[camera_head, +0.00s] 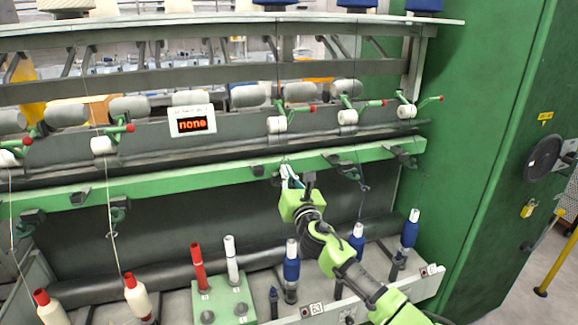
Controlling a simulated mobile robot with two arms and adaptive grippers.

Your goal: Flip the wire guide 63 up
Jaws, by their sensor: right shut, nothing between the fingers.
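My right gripper (288,174) is shut and holds nothing. It is at the green rail (225,176) in the middle of the view, and my arm reaches up to it from the lower right. A small label that seems to read 63 (312,309) is on the lower ledge, below the gripper. The wire guide above this label is mostly hidden by the gripper, so I cannot tell whether it is up or down, or touched. Other dark wire guides sit along the rail, one to the right (340,163) and one at far right (402,154). My left gripper is not in view.
A display reading "none" (192,122) hangs above the rail. Blue bobbins (291,264) stand near my arm, and a green block (222,300) holds a red and a white tube. A tall green cabinet (475,130) closes the right side.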

